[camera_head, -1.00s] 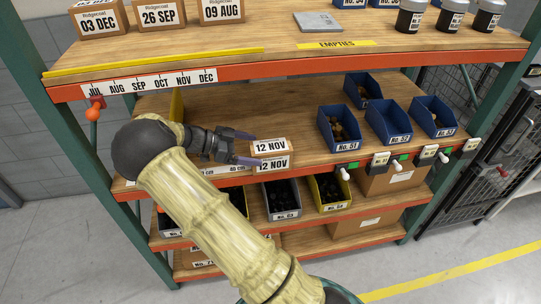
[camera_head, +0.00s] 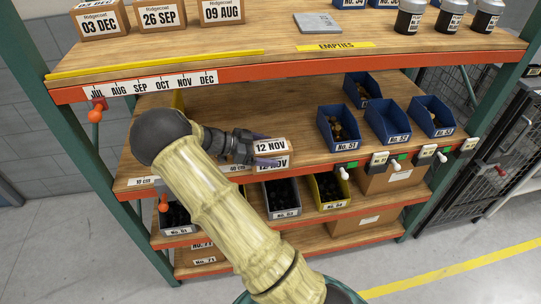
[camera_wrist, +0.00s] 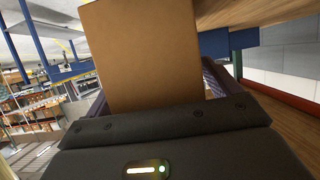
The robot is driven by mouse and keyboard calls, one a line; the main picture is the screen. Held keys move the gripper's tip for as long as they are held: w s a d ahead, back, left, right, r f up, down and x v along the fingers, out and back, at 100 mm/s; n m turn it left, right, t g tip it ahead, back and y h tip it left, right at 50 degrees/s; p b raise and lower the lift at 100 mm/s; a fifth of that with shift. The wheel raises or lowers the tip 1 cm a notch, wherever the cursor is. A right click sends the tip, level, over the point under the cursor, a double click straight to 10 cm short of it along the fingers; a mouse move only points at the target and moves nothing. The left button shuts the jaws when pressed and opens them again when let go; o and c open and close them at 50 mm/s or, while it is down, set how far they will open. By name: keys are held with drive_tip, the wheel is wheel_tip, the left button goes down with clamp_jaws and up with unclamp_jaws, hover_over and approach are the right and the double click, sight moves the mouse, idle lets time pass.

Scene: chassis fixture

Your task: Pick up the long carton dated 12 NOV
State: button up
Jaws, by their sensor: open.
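The jaws are open around the carton. Whether the fingers touch it cannot be told.
Blue bins (camera_head: 338,127) stand right of the carton. The upper shelf (camera_head: 260,40) with its orange front edge overhangs behind and above. Switches with small handles (camera_head: 379,158) line the shelf edge at right.

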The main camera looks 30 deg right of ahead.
drive_tip(key=c, duration=1.4)
drive_tip(key=shift+c, duration=0.2)
wheel_tip(320, 180, up, 10)
drive_tip(key=shift+r+b, duration=0.1)
drive_tip(key=shift+b, duration=0.45)
